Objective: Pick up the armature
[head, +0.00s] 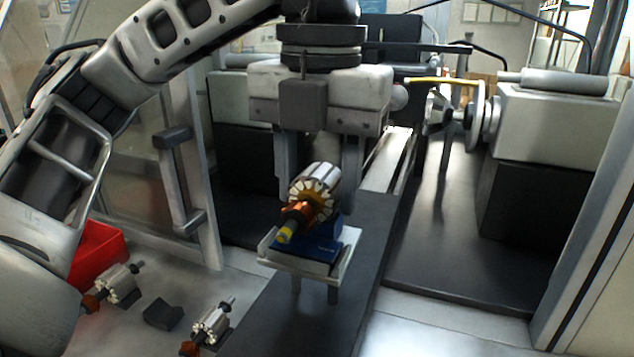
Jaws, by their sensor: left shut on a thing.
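An armature (318,182) with a silver slotted core, a copper-coloured commutator and a yellow shaft end sits at the middle of the head view. It is at a blue block (322,243) on a small light stand; I cannot tell whether it still rests there. My left gripper (319,192) comes down from above, with one finger on each side of the core, and is shut on this armature. Two more armatures lie at the lower left, one (117,287) near the red bin and one (211,325) nearer the front. My right gripper is not in view.
A dark empty block (162,314) sits between the two lower-left armatures. A red bin (98,254) is at the far left. The winding machine (545,125) with its spindle stands at the right. A post (183,185) and clear panels stand left of my gripper.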

